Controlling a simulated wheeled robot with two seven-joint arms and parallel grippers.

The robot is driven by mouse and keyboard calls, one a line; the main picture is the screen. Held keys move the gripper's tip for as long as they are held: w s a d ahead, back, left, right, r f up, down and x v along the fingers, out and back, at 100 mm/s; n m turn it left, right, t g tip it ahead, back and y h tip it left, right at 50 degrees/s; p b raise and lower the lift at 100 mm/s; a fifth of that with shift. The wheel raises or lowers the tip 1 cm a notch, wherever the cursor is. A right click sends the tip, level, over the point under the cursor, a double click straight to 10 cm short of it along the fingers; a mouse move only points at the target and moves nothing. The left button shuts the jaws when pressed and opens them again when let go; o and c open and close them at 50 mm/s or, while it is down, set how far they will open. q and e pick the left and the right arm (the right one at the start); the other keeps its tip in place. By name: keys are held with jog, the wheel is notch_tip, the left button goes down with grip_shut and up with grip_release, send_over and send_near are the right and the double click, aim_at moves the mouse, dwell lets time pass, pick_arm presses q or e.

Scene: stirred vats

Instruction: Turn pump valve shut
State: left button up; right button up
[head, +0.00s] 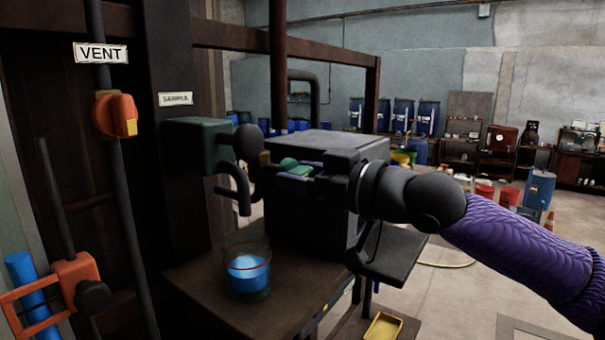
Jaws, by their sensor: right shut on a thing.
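My right gripper (297,174) comes in from the right and is shut on a small green handle (289,163), at the top left edge of a dark grey box (335,142). The gripper hides part of the handle, and I see no label on it, so I cannot tell for sure that it is the pump valve. To the left, a green sample valve body (195,145) has a round black knob (247,142) and a curved dark spout (236,190). My left gripper is not in view.
A beaker of blue liquid (247,272) stands on the dark bench (205,293) below the spout. At the left are an orange vent valve (116,115) on a pipe and an orange frame (75,276) with a black knob. A yellow tray (383,327) is lower right.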

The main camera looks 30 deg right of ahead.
jog(key=shift+m, duration=0.8)
grip_shut()
jog(key=o, duration=0.9)
grip_release()
jog(key=b+v, duration=1)
jog(key=b, duration=0.2)
